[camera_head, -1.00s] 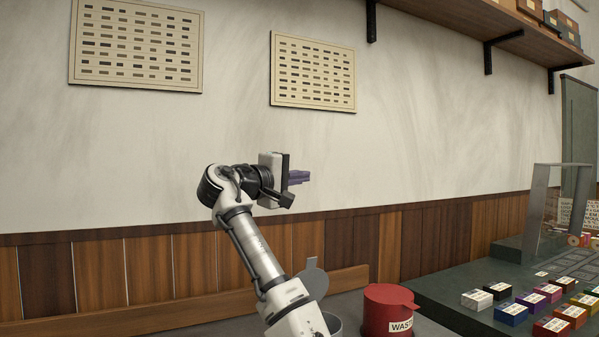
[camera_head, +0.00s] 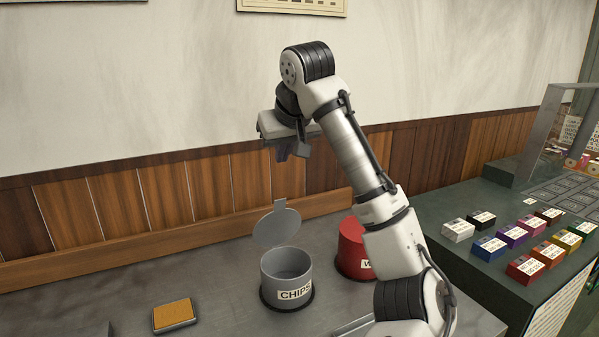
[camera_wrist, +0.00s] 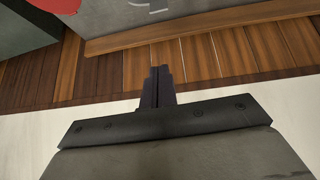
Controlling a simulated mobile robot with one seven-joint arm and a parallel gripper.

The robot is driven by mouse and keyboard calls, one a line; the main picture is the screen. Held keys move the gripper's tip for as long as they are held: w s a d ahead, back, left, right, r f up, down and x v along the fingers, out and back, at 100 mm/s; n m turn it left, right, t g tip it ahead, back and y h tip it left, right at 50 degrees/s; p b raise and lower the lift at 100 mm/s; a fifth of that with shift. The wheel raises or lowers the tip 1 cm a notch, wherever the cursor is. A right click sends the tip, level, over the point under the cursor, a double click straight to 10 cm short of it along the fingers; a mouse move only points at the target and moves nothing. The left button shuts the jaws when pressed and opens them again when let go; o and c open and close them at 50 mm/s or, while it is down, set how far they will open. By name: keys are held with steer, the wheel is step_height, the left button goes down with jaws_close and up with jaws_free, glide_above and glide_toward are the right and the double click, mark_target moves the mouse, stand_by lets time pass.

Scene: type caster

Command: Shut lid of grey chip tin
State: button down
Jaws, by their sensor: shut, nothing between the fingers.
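The grey chip tin (camera_head: 287,281), labelled CHIPS, stands on the grey bench in the head view. Its round lid (camera_head: 277,224) is hinged at the back and stands up, open. The inside of the tin looks empty from here. My gripper (camera_head: 283,153) is above the tin, pointing down, clear of the lid and touching nothing. Its fingers are closed together with nothing between them; they also show in the wrist view (camera_wrist: 158,85).
A red bin (camera_head: 351,250) stands right of the tin, partly hidden by my arm. An orange-topped pad (camera_head: 174,315) lies front left. Several small coloured boxes (camera_head: 515,236) sit on the dark counter at right. A wooden wall panel (camera_head: 150,200) runs behind the bench, which has clear space left of the tin.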

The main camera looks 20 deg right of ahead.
mark_target(280, 203)
steer(key=shift+y, duration=0.3)
steer(key=f+p, duration=0.1)
steer(key=f, duration=0.2)
steer(key=w+f+p, duration=0.1)
steer(key=f, duration=0.2)
steer(key=w+f+p, duration=0.1)
steer(key=f, duration=0.1)
steer(key=shift+a+f, duration=0.25)
steer(key=shift+f, duration=0.15)
steer(key=shift+s+f, duration=0.25)
steer(key=shift+s, duration=0.3)
steer(key=shift+f, duration=0.1)
